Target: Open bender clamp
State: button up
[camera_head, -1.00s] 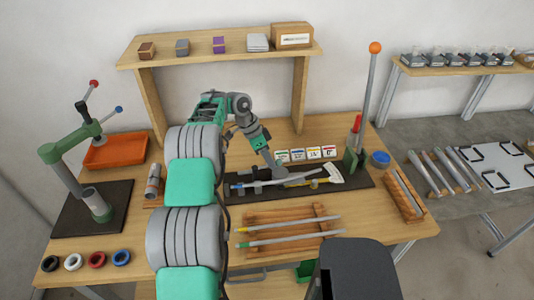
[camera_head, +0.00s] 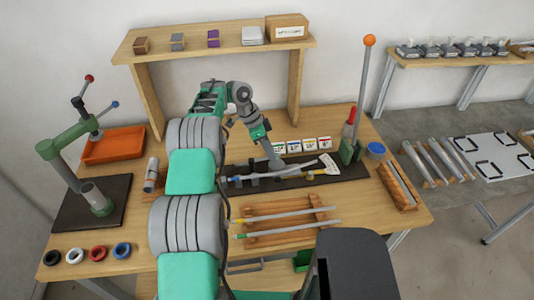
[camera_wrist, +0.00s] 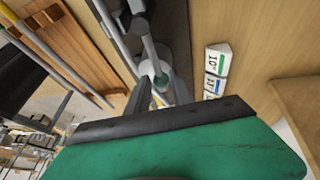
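The tube bender is on a dark base plate (camera_head: 355,176) in the middle of the bench. At its right end is a green block (camera_head: 348,152) with an upright red handle (camera_head: 350,117) and a tall grey lever with an orange ball (camera_head: 369,40). A pale tube (camera_head: 290,173) lies along the plate, with a white, fan-shaped piece (camera_head: 328,162) near its right end. My gripper (camera_head: 275,161) points down over the tube, left of the red handle and apart from it. The wrist view shows a dark finger (camera_wrist: 141,97) beside grey bender parts; the finger gap is unclear.
Label cards (camera_head: 308,145) stand just behind the plate. A wooden rack (camera_head: 290,236) with two tubes lies in front. A green post with red and blue ball handles (camera_head: 78,140) and an orange tray (camera_head: 115,145) are at the left. A blue cup (camera_head: 376,150) is at the right.

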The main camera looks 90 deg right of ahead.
jog(key=shift+o, duration=0.3)
jog(key=shift+a+f, duration=0.15)
jog(key=shift+w+f, duration=0.2)
jog(key=shift+w, duration=0.15)
jog(key=shift+s+r, duration=0.1)
jog(key=shift+r, duration=0.35)
notch_tip(320, 180, up, 3)
jog(key=shift+f, duration=0.2)
jog(key=a+r+b, duration=0.3)
jog(key=a+r, duration=0.1)
jog(key=a, duration=0.3)
jog(key=w+a+r+b, duration=0.1)
jog(key=a+r+b, duration=0.2)
jog(key=a+r, duration=0.2)
jog(key=shift+a+r, duration=0.3)
jog(key=shift+a, duration=0.7)
